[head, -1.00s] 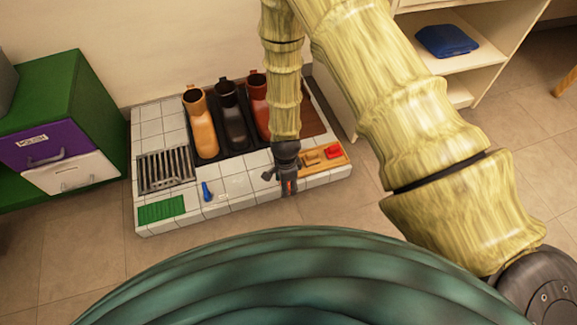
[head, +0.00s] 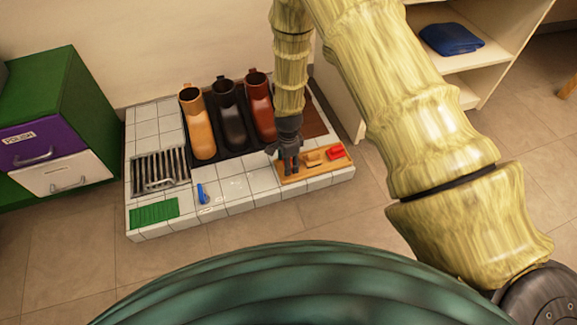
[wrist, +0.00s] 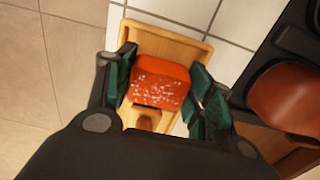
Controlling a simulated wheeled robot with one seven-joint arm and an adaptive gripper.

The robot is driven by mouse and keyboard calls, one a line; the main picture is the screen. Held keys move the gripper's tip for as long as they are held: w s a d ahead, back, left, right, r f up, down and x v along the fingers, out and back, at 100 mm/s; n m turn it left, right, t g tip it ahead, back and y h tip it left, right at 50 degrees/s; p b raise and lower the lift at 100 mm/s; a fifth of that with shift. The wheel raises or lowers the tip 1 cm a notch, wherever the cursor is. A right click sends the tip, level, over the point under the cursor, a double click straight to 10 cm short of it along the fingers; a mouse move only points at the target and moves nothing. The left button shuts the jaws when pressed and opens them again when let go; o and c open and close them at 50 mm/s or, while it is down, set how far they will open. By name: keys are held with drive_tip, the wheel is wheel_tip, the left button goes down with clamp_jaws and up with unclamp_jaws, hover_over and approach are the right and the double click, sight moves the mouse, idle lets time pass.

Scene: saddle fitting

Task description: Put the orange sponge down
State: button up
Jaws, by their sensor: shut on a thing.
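The orange sponge (wrist: 160,82), flecked with white, sits between the two green-padded fingers of my gripper (wrist: 163,90) in the wrist view. My gripper is shut on it. In the head view my gripper (head: 290,165) points down over the left end of a shallow wooden tray (head: 318,173). The sponge is mostly hidden there by the fingers. The tray also shows behind the sponge in the wrist view (wrist: 147,40). I cannot tell whether the sponge touches the tray floor.
A brown wooden piece (head: 312,158) and a red item (head: 335,152) lie in the tray. Three boots stand behind: tan (head: 200,130), black (head: 232,120) and reddish-brown (head: 261,110). A blue tool (head: 203,194), a metal grate (head: 160,172) and a green mat (head: 154,212) lie to the left.

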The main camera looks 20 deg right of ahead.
drive_tip(key=shift+f+b, duration=0.3)
drive_tip(key=shift+f, duration=0.5)
drive_tip(key=shift+r, duration=0.1)
drive_tip(key=o, duration=1)
drive_tip(key=shift+c, duration=0.2)
wheel_tip(320, 180, up, 12)
drive_tip(key=p, duration=0.6)
drive_tip(key=shift+p, duration=0.4)
